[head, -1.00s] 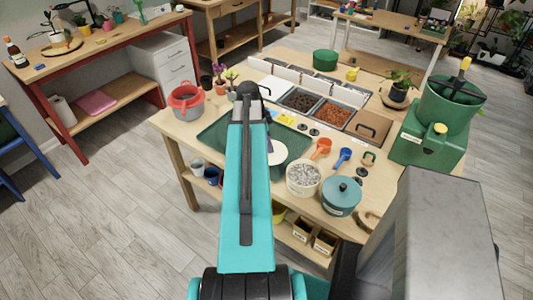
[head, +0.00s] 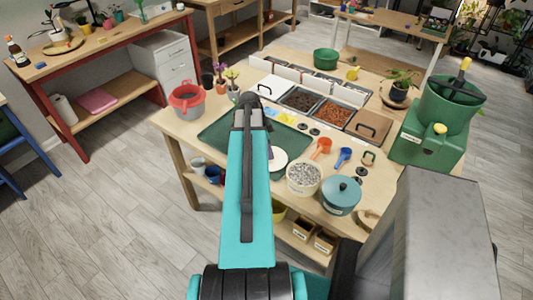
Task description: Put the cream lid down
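A pale cream round thing (head: 279,158), which looks like the cream lid, shows just right of my teal arm. My arm covers its left part, and I cannot tell whether it is held or resting. It is near the right end of the dark green tray (head: 216,133), left of the tub of pale gravel (head: 303,178). My gripper is hidden behind my arm, so its fingers and any grip do not show.
A teal lidded pot (head: 341,195) stands right of the gravel tub. An orange scoop (head: 321,147) and a blue scoop (head: 343,156) lie behind them. Bins of soil and pellets (head: 333,116) line the back. A red-rimmed pot (head: 187,101) stands at the table's left corner.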

